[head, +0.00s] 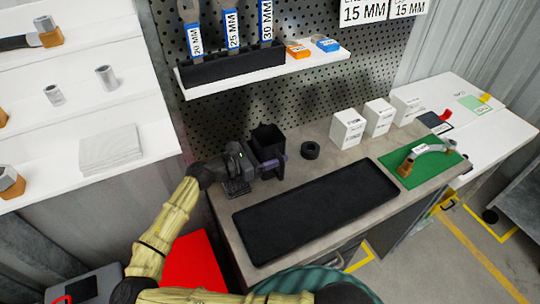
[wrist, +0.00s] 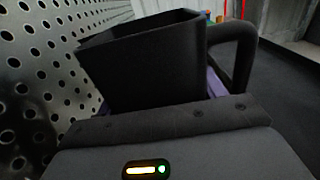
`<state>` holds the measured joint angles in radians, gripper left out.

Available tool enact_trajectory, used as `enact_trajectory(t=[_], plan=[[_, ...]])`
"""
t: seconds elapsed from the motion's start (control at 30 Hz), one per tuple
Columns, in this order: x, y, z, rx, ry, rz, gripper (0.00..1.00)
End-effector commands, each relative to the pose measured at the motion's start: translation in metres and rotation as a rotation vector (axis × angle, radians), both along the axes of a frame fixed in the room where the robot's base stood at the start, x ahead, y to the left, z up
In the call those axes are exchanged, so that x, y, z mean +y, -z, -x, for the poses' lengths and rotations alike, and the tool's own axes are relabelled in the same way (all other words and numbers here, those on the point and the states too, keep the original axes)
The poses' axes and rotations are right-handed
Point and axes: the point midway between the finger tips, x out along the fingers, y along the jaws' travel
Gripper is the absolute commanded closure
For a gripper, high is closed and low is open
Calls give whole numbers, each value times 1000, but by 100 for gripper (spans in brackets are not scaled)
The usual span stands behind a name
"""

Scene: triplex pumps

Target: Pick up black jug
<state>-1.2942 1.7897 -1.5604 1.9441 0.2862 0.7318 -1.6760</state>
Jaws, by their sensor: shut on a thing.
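The black jug (head: 267,138) is at the back left of the workbench, close to the perforated panel. It looks upright, with its open top facing up. In the wrist view the jug (wrist: 150,62) fills the middle, with its handle (wrist: 238,50) on the right. My gripper (head: 270,164) is shut on the jug from the front left. The fingers are mostly hidden; small purple parts show beside the jug. I cannot tell whether the jug's base touches the bench.
A black ring (head: 310,150) lies right of the jug. A black tray (head: 315,208) lies in front on the bench. White boxes (head: 348,128) stand at the back. A green mat (head: 410,176) with a curved part is at right. A shelf (head: 270,70) hangs above.

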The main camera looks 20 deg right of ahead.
Motion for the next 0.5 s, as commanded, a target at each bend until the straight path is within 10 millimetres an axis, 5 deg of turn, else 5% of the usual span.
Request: enact_trajectory(t=[0.5], plan=[[-1, -7, 4, -1, 1, -1, 62]])
